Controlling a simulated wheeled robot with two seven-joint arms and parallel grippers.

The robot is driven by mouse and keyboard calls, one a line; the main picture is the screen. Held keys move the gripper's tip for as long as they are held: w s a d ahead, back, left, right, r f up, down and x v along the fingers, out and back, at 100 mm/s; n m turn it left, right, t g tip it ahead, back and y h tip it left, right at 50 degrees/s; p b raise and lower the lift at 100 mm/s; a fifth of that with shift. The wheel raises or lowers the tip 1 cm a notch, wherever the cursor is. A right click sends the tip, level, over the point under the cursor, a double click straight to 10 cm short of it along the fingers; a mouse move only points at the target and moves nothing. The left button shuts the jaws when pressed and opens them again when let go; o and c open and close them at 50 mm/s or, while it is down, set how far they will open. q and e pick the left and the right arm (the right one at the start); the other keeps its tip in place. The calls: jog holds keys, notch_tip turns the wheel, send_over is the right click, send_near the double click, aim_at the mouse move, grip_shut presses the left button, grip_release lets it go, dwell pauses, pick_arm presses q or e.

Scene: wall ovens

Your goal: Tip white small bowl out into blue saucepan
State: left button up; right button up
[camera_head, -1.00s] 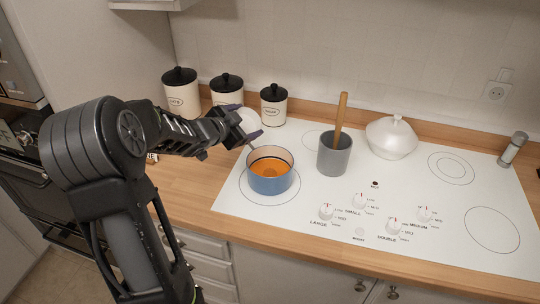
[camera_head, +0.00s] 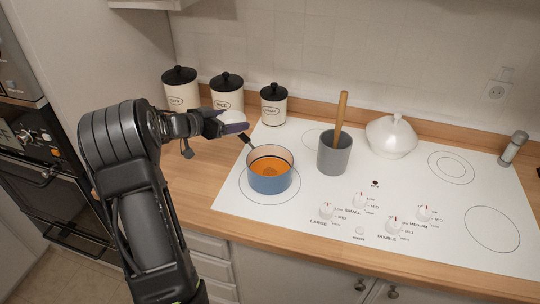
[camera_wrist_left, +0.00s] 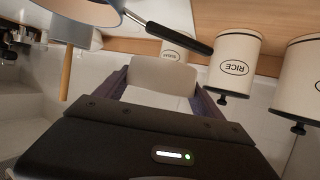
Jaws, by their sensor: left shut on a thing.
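The blue saucepan (camera_head: 270,182) stands upright on the left of the white cooktop with orange contents (camera_head: 270,167) inside. Its dark handle (camera_head: 248,141) points back left, and it also shows in the wrist view (camera_wrist_left: 180,37). My left gripper (camera_head: 236,123) is shut on the white small bowl (camera_head: 231,116), held in the air behind and left of the saucepan, apart from it. In the wrist view the bowl (camera_wrist_left: 158,75) sits between the two purple fingers. The inside of the bowl is not clearly visible. My right gripper is not in view.
Three cream canisters with black lids (camera_head: 227,92) stand behind the bowl. A grey pot (camera_head: 334,155) with a wooden stick is right of the saucepan. A white lidded dish (camera_head: 391,138) stands farther right. Control knobs (camera_head: 360,201) are at the front.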

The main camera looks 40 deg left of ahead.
pick_arm(q)
jog(key=shift+r, duration=3.05)
